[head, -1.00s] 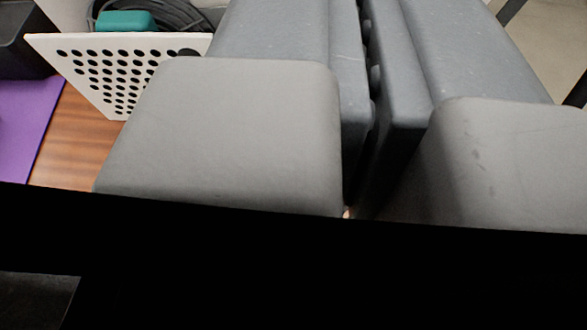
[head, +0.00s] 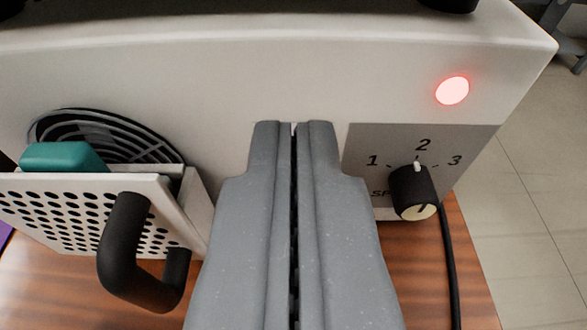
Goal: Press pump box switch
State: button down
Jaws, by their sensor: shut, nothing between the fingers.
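The pump box (head: 230,60) is a pale box across the top of the head view, its front face towards me. A round red light (head: 452,90) glows on its upper right. Below it, a grey panel (head: 365,150) marked 1, 2, 3 carries a black knob (head: 413,192). I cannot tell which part is the switch; my fingers hide part of the face. My gripper (head: 293,124) is shut and empty, its fingertips in front of the face, left of the panel. I cannot tell whether they touch it.
A white perforated panel (head: 60,205) with a black handle (head: 122,245) stands out at left, beside a round fan grille (head: 105,135) and a teal object (head: 62,157). A black cable (head: 449,260) hangs at right. The wooden table (head: 45,290) ends at right above a tiled floor.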

jog(key=x, duration=0.4)
jog(key=shift+f+b, duration=0.1)
jog(key=shift+b, duration=0.2)
notch_tip(320, 180, down, 4)
jog(key=shift+w+r+b, duration=0.1)
jog(key=shift+w+b, duration=0.05)
jog(key=shift+b, duration=0.7)
